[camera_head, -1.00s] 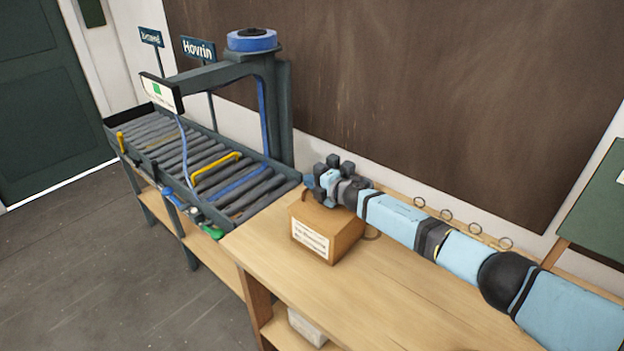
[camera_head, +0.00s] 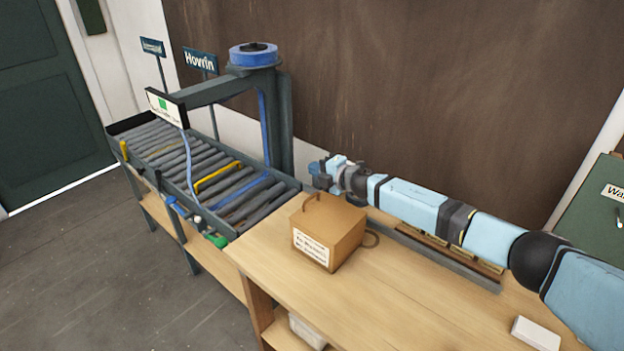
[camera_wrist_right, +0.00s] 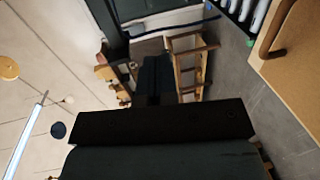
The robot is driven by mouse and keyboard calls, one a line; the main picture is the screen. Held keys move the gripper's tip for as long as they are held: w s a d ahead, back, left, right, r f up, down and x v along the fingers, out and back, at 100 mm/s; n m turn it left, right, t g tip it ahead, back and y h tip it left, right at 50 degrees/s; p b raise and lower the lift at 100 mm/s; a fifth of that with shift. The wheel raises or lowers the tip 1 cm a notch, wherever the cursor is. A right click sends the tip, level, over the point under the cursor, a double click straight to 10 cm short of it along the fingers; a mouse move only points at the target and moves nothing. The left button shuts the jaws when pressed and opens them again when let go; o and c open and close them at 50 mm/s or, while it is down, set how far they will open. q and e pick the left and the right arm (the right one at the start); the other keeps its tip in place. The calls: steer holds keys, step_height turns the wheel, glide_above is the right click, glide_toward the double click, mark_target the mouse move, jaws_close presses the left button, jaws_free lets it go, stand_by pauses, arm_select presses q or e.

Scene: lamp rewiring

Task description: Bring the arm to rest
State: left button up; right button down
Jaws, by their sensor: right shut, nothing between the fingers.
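My right arm comes in from the right in the head view, and its gripper (camera_head: 328,172) is behind and above a brown box, near the end of the roller conveyor. The gripper is small here and holds nothing that I can see. In the right wrist view dark parts of my own gripper fill the lower middle, and the fingertips are hard to make out. The brown box (camera_head: 340,228) has a white label on its front and a curved handle on top. It stands on the wooden bench (camera_head: 380,300). My left gripper is not in view.
The roller conveyor (camera_head: 200,172) with a grey arch and blue tape roll (camera_head: 253,54) stands at the left. A strip of brass-coloured parts (camera_head: 445,255) lies along the bench's back. A small white block (camera_head: 536,334) lies at the right. The bench front is clear.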

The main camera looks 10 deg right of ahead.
steer(key=s+a+f+m, duration=0.3)
steer(key=s+f+m, duration=0.1)
steer(key=s, duration=0.4)
steer(key=s+a+f+m, duration=0.3)
steer(key=s+f, duration=0.1)
steer(key=s, duration=0.4)
steer(key=s+a+f+m, duration=0.3)
steer(key=s+f+m, duration=0.15)
steer(key=s, duration=0.25)
steer(key=s+d+f+m+h, duration=0.2)
steer(key=s+d+f+m, duration=0.1)
steer(key=s, duration=0.6)
steer(key=s+d+f+m+h, duration=0.3)
steer(key=s+d+m, duration=0.2)
steer(key=s+d, duration=0.3)
steer(key=s+d+f+m+g+h, duration=0.1)
steer(key=s+d+f+m+h, duration=0.1)
steer(key=s+d, duration=0.4)
steer(key=s+f+m, duration=0.1)
steer(key=s+m, duration=0.1)
steer(key=s, duration=0.3)
steer(key=shift+s+f+h, duration=0.3)
steer(key=shift+f, duration=0.05)
